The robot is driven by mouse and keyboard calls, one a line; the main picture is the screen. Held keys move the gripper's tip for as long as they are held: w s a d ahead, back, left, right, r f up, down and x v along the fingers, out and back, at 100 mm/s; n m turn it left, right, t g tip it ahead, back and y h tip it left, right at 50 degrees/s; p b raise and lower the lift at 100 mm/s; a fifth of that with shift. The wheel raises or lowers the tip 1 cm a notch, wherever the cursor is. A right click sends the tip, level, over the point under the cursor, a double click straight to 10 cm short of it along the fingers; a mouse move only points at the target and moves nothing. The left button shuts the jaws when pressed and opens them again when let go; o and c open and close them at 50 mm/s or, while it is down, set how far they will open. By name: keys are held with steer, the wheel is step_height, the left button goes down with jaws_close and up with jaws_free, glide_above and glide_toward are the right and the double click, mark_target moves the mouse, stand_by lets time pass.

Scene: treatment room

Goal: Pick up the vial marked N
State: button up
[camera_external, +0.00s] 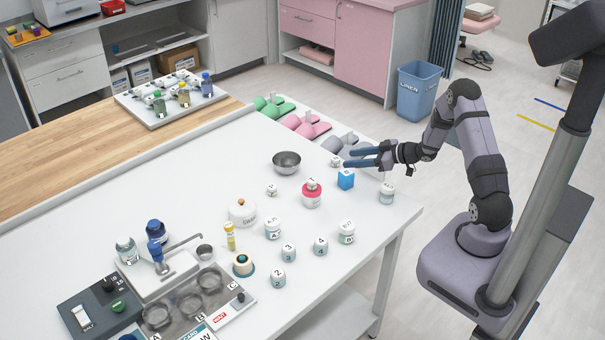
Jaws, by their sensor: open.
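My gripper (347,158) is open, its two blue fingers pointing left above the far right part of the white table (335,268). A small white labelled container (336,161) stands right at the fingertips; I cannot tell whether it is between them. A similar small one (272,190) stands farther left. A slim yellow vial (230,240) stands near the table's middle. Vials with a green (159,105), a yellow (184,97) and a blue body (207,87) stand on a white tray (160,122) at the back. I cannot make out an N on any vial.
Several numbered jars, a large white jar (242,211) and a device with wells (195,297) are nearer.

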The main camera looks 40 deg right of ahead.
mark_target(337, 159)
steer(key=shift+x, duration=1.05)
steer(key=shift+r+p+x, duration=0.15)
steer(key=shift+p+x, duration=0.35)
steer(key=shift+x, duration=0.4)
steer(key=shift+r+p+x, duration=0.2)
steer(key=shift+p+x, duration=0.3)
steer(key=shift+x, duration=1.3)
steer(key=shift+a, duration=0.1)
steer(key=c, duration=1.1)
